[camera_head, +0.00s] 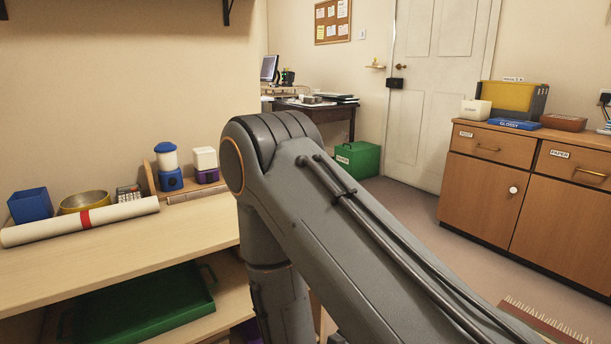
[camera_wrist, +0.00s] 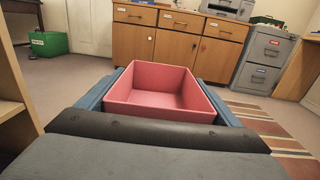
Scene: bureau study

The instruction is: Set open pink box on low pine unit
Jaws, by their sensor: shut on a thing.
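The open pink box (camera_wrist: 160,112) is in the wrist view, upright and apparently empty, its open side up. My gripper (camera_wrist: 163,88) is shut on it, with a blue finger along each side. The box and my gripper do not show in the head view, where my grey arm fills the middle. The low pine unit (camera_head: 150,250) is at the left of the head view, with a top board and a lower shelf. My arm hides its right end. A pine edge (camera_wrist: 14,125) shows at the left of the wrist view; I cannot tell if it is the same unit.
The front strip of the top is bare. A green tray (camera_head: 150,300) lies on the lower shelf.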

